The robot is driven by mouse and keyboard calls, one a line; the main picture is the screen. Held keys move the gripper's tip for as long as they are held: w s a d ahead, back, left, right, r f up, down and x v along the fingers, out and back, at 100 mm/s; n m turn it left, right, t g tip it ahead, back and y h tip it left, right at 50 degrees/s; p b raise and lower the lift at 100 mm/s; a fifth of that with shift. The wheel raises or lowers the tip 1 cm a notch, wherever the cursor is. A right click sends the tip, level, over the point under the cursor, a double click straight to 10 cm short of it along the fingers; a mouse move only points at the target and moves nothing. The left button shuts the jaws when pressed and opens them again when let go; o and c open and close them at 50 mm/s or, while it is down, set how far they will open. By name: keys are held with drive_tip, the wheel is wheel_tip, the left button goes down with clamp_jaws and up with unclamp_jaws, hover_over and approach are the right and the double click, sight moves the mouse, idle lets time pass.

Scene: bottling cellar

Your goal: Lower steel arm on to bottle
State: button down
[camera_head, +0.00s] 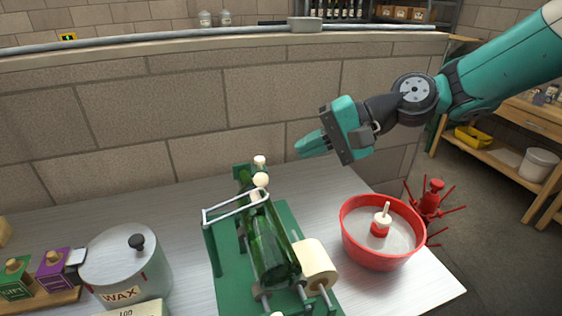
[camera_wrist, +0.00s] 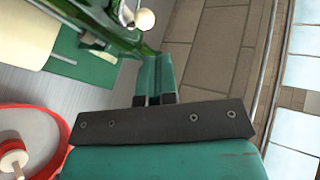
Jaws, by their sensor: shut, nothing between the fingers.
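A green glass bottle (camera_head: 268,245) lies in a green metal jig (camera_head: 230,283) on the bench. A steel arm (camera_head: 232,208), a bright bar frame, spans across near the bottle's neck end. I cannot tell whether it touches the glass. A cream ball knob (camera_head: 260,180) is by the bar's far end; a cream ball also shows in the wrist view (camera_wrist: 145,19). My gripper (camera_head: 303,148) is shut and empty, in the air above and right of the jig. In the wrist view its fingers (camera_wrist: 153,75) point toward the jig, apart from the knob.
A red bowl (camera_head: 349,229) with a white-and-red piece inside stands right of the jig, beside a red spiked stand (camera_head: 432,200). A wax pot (camera_head: 122,262) and small boxes stand left. A stone wall (camera_head: 190,110) rises behind the bench.

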drive_tip(key=v, duration=0.4)
drive_tip(key=shift+a+r, duration=0.15)
